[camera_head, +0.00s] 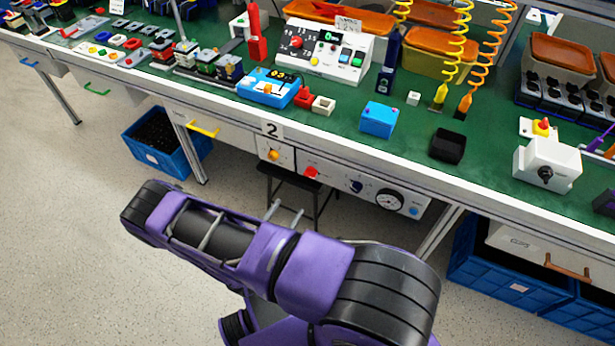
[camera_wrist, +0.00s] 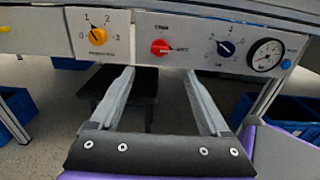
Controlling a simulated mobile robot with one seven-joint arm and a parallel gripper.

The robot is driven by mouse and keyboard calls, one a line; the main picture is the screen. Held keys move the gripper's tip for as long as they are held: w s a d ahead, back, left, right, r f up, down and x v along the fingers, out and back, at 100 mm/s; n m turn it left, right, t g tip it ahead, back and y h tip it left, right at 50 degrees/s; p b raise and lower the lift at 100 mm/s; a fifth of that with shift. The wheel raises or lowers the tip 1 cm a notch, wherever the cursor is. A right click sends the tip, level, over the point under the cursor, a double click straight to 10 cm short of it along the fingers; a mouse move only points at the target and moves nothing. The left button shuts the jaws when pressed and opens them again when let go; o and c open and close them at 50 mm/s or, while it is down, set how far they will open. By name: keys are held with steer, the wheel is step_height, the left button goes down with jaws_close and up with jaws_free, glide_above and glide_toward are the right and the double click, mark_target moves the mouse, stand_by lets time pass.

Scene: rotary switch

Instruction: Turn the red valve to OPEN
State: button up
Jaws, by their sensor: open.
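The red valve (camera_head: 310,171) is a small knob on the white panel under the front edge of the bench. It also shows in the wrist view (camera_wrist: 160,47), where its handle appears to lie sideways, toward small lettering at its right. More small lettering sits above it; neither label is clearly readable. My gripper (camera_wrist: 160,72) is open and empty, its two fingers pointing at the panel, with the valve showing between and just above the tips. In the head view my gripper (camera_head: 286,210) is in front of and below the valve, apart from it.
On the same panel are an orange numbered dial (camera_wrist: 97,34) at left, and a dark blue knob (camera_wrist: 226,47) and a round gauge (camera_wrist: 266,54) at right. A dark stool (camera_head: 290,186) stands under the bench. Blue crates (camera_head: 168,140) sit on the floor.

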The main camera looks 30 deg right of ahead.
mark_target(309, 176)
steer(key=x, duration=1.4)
steer(key=shift+w, duration=0.1)
jaws_close()
